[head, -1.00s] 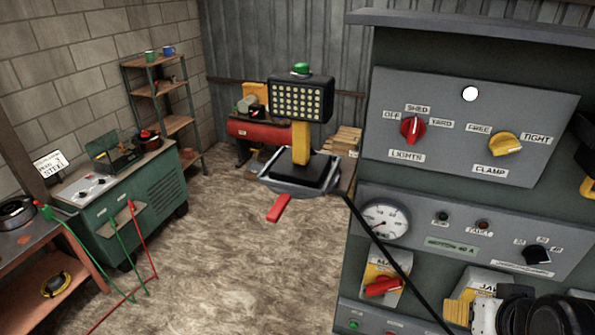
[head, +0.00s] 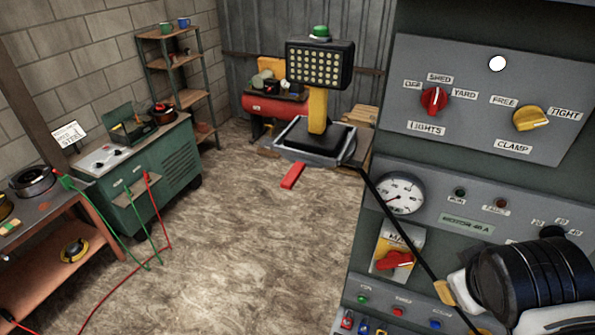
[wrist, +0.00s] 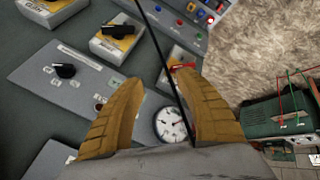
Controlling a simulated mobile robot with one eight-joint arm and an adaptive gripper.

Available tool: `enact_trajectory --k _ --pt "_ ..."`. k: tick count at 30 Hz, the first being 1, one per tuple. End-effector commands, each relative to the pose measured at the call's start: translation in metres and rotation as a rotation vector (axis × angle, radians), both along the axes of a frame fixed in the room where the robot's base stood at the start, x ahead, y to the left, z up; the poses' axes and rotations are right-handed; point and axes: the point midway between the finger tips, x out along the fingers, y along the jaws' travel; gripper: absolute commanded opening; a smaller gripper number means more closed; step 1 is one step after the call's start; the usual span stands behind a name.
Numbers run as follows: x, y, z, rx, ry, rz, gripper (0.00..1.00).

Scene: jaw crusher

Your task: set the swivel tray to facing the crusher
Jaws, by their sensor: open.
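The swivel tray (head: 287,146) is a shallow grey tray at the end of a thin black rod (head: 408,229), in the middle of the head view. It carries a yellow post with a lamp head (head: 319,65). A red handle (head: 293,175) sticks out from it toward the lower left. My gripper (head: 447,292) is at lower right in front of the control cabinet, well apart from the tray. In the wrist view its two yellow fingers (wrist: 158,95) are spread, with the rod crossing between them in the picture; I cannot tell its depth. No crusher is clearly identifiable.
The grey control cabinet (head: 480,205) with knobs and a gauge (head: 400,194) fills the right side. A green cabinet (head: 150,180), a workbench (head: 60,218) with cables and a shelf (head: 172,62) stand left. The floor (head: 240,250) between is open.

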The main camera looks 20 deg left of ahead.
Motion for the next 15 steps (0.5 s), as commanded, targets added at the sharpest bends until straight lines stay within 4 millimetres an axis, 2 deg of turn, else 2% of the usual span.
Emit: enact_trajectory --k 1,4,8,9,11,12,15 --pt "0.008 0.018 -0.007 -0.141 0.012 0.159 0.41" --pt "0.024 0.048 -0.005 -0.451 0.024 0.454 0.41" --pt "0.04 0.101 0.007 -0.864 0.008 0.789 0.41" --pt "0.042 0.121 0.013 -0.994 -0.003 0.877 0.41" --pt "0.042 0.154 0.023 -1.192 -0.027 0.994 0.41" --pt "0.039 0.178 0.031 -1.324 -0.045 1.06 0.41" --pt "0.022 0.236 0.051 -1.638 -0.098 1.171 0.41"
